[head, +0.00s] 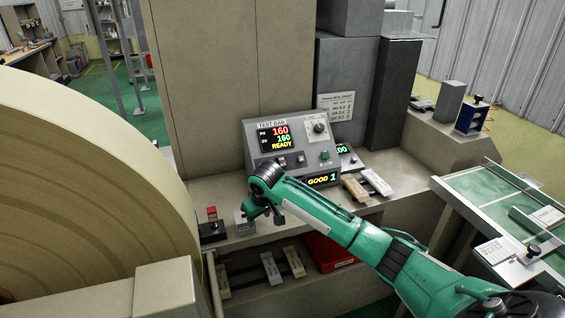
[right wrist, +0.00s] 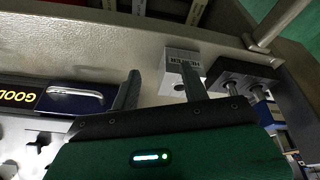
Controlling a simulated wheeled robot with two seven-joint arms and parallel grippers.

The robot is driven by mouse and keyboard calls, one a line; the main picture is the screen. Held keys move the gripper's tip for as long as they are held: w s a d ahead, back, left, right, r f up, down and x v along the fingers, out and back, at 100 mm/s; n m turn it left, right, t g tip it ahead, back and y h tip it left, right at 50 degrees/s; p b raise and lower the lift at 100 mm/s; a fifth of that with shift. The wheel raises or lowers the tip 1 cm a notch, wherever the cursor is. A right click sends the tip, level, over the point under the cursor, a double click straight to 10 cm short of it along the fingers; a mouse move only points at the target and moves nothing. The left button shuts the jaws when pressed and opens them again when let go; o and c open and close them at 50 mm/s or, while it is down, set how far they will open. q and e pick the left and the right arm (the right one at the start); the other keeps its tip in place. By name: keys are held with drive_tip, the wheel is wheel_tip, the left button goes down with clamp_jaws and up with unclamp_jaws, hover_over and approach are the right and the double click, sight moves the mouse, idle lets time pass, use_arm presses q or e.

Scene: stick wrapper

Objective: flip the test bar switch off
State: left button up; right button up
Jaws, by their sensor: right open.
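The grey console labelled TEST BAR (head: 250,128) stands on the bench ledge, its display (head: 281,136) reading 160, 160 and READY. Below the display are small dark switches (head: 291,160); their on or off position is too small to tell. A knob (head: 319,127) and a green button (head: 325,155) are on its right side. My right gripper (head: 263,214) is in front of the console's lower left, pointing down towards the ledge. In the right wrist view its two fingers (right wrist: 160,74) are apart with nothing gripped. My left gripper is not in view.
A labelled grey block (right wrist: 177,78) and a black box with posts (right wrist: 238,74) are near the right fingers. A huge beige roll (head: 90,190) fills the left. Small bars (head: 376,182) lie right.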

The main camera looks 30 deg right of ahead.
drive_tip(key=w+d+r+m, duration=0.2)
drive_tip(key=w+d+r, duration=0.35)
drive_tip(key=r, duration=0.45)
drive_tip(key=m, duration=0.2)
approach(283, 162)
drive_tip(key=shift+h, duration=0.4)
drive_tip(key=p+x, duration=0.1)
drive_tip(key=x, duration=0.4)
drive_tip(key=p+x, duration=0.1)
drive_tip(key=x, duration=0.2)
drive_tip(key=shift+a+f+p, duration=0.2)
drive_tip(key=shift+a+p, duration=0.1)
drive_tip(key=shift+a, duration=0.1)
